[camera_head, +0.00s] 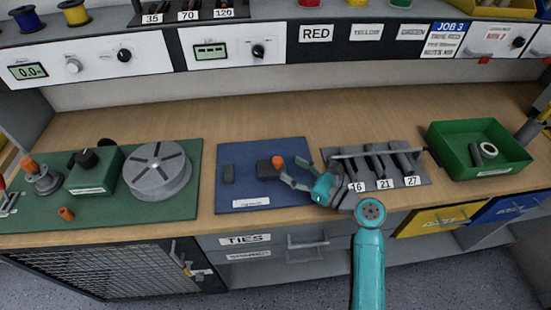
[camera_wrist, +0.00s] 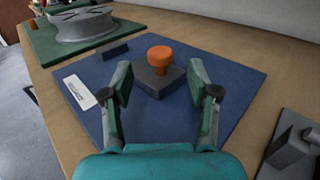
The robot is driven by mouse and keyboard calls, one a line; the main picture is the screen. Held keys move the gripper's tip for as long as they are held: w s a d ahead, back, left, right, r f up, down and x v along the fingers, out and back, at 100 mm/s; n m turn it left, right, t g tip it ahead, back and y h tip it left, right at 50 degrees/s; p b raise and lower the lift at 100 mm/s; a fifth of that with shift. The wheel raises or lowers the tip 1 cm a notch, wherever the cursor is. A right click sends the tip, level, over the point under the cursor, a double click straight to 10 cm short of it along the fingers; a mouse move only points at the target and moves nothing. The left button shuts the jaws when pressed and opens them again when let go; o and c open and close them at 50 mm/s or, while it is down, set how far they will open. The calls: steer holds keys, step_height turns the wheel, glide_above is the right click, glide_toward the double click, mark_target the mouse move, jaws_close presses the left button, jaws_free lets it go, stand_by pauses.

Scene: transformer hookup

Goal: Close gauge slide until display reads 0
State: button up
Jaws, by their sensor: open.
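The gauge slide (camera_head: 264,168) is a dark block with an orange knob (camera_head: 278,161) on top, on the blue mat (camera_head: 290,197). A second small dark block (camera_head: 228,173) stands to its left, with a clear gap between. My gripper (camera_head: 289,172) is open and reaches in from the right, close to the knob. In the wrist view the knob (camera_wrist: 160,56) and slide block (camera_wrist: 158,82) show between and just beyond the two fingertips (camera_wrist: 159,80); no grip on them is visible. A display (camera_head: 29,71) on the left panel seems to read 0.0; the middle display (camera_head: 210,51) is too small to read.
A green mat (camera_head: 205,160) with a round grey turntable (camera_head: 157,170) lies to the left. A grey rack (camera_head: 345,165) marked 16, 21, 27 stands right beside my gripper. A green bin (camera_head: 480,128) is farther right. The wood behind the blue mat is clear.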

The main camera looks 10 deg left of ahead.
mark_target(282, 163)
steer(key=shift+x, duration=3.15)
